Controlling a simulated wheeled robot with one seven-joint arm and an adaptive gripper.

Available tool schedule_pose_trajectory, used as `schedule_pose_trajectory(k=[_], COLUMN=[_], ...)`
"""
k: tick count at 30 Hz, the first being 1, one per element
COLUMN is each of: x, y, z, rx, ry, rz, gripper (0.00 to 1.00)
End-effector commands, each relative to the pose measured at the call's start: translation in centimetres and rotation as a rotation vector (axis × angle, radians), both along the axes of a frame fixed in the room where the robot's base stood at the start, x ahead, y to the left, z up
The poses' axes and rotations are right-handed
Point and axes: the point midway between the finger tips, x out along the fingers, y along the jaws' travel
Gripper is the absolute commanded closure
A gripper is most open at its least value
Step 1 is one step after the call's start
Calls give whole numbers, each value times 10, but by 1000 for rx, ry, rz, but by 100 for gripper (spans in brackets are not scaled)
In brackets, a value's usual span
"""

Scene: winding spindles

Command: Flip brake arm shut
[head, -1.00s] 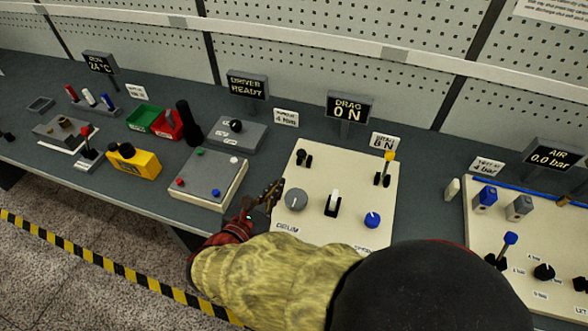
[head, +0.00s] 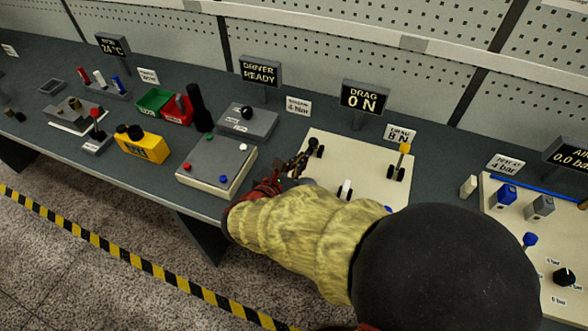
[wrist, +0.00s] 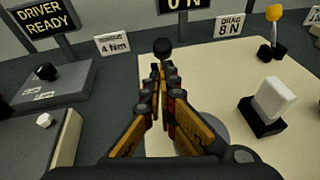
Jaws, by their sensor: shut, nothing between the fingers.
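The cream panel (head: 357,149) below the DRAG 0 N display carries a black-knobbed lever (head: 315,147) at its back left and a yellow-tipped lever (head: 404,152) at its back right. No readable label names either as the brake arm. My gripper (head: 300,160) is shut and empty, just left of the black-knobbed lever. In the wrist view, my fingertips (wrist: 160,75) point at the black knob (wrist: 162,47), which shows just beyond them. I cannot tell whether they touch it. The fingers hide the lever's lower part. The yellow-tipped lever (wrist: 273,28) tilts up at the right.
A white rocker switch (wrist: 268,103) stands right of my fingers. The grey drum knob (wrist: 212,128) is partly hidden under them. A grey box with coloured buttons (head: 217,165) stands to the left. The DRAG display (head: 363,98) rises behind the panel.

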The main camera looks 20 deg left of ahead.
Motion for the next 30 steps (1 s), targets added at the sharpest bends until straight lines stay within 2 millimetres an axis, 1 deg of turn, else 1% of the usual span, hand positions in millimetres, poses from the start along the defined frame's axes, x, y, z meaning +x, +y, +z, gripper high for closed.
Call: schedule_pose_trajectory(k=[3,6,19,24,30], x=[7,10,10,12,12], y=[-2,-2,-2,-2,-2], z=[-3,-3,-1,4,4], rx=[-1,0,0,2,4], ry=[-1,0,6,33,54], rz=[-1,-1,0,0,0], gripper=[100,100,100,100,100])
